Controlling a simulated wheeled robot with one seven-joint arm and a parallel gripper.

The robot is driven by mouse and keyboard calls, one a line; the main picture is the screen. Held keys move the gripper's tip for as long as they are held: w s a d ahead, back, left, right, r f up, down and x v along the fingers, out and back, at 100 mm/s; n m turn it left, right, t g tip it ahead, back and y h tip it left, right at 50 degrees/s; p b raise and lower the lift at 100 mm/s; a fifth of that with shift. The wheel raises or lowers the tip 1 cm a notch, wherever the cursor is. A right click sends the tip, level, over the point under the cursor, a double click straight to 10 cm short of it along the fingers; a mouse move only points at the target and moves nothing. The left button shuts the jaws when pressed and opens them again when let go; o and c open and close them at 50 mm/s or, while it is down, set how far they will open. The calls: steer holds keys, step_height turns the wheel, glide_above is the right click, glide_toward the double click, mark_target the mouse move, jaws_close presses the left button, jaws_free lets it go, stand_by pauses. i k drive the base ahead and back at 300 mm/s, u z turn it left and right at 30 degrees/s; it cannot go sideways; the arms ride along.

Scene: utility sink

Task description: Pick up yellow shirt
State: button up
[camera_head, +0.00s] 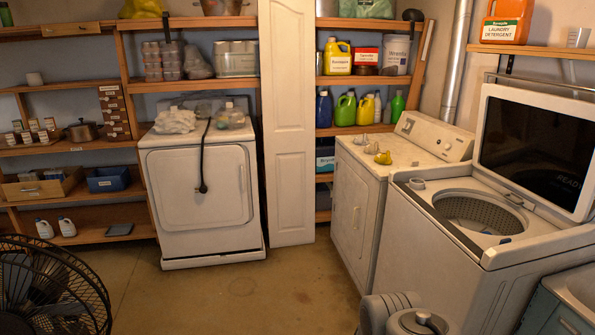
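A small yellow item (383,157) lies on top of the white machine in the middle right, near its front edge. It is too small here to tell whether it is the yellow shirt. A yellow-green bundle (143,8) sits on the top shelf at the upper left, cut by the picture's edge; I cannot tell whether it is cloth or a bag. Grey rounded links of my arm show at the bottom, right of centre. My gripper is not visible, and nothing held shows.
An open-lidded washer (465,212) stands at the right, beside the white machine (357,205). A white dryer (200,195) stands at the back left and a black fan (50,290) at the lower left. The floor (230,295) between them is clear. Shelves (70,148) line the back wall.

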mark_target(381, 158)
steer(key=i, duration=4.4)
steer(key=z, duration=1)
